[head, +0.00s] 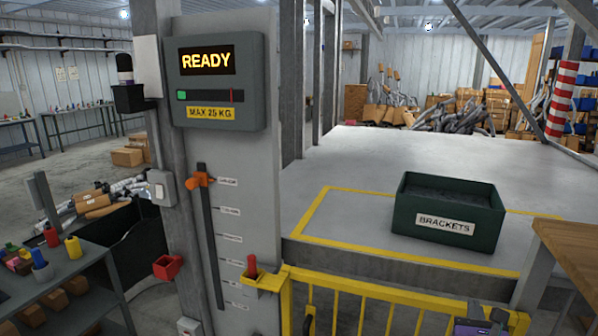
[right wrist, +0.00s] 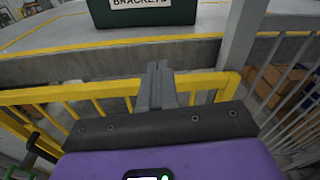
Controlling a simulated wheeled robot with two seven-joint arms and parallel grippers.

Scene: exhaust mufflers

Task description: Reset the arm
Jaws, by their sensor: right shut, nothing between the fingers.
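My right gripper (head: 499,316) shows at the bottom edge of the head view, right of centre, in front of the yellow gate (head: 345,290). In the right wrist view its two grey fingers (right wrist: 158,86) are together, pointing forward, with nothing between them. Behind the fingertips in that view are the gate's yellow top rail and the platform edge. The purple wrist body fills the bottom of the wrist view. My left gripper is not in the head view.
A dark green bin labelled BRACKETS (head: 447,212) stands on the grey platform (head: 330,222) inside a yellow outline. A post carries a READY display (head: 215,80) and an orange slider (head: 199,179). A wooden-topped table (head: 572,250) stands at right. A red-handled lever (head: 252,268) sits by the gate.

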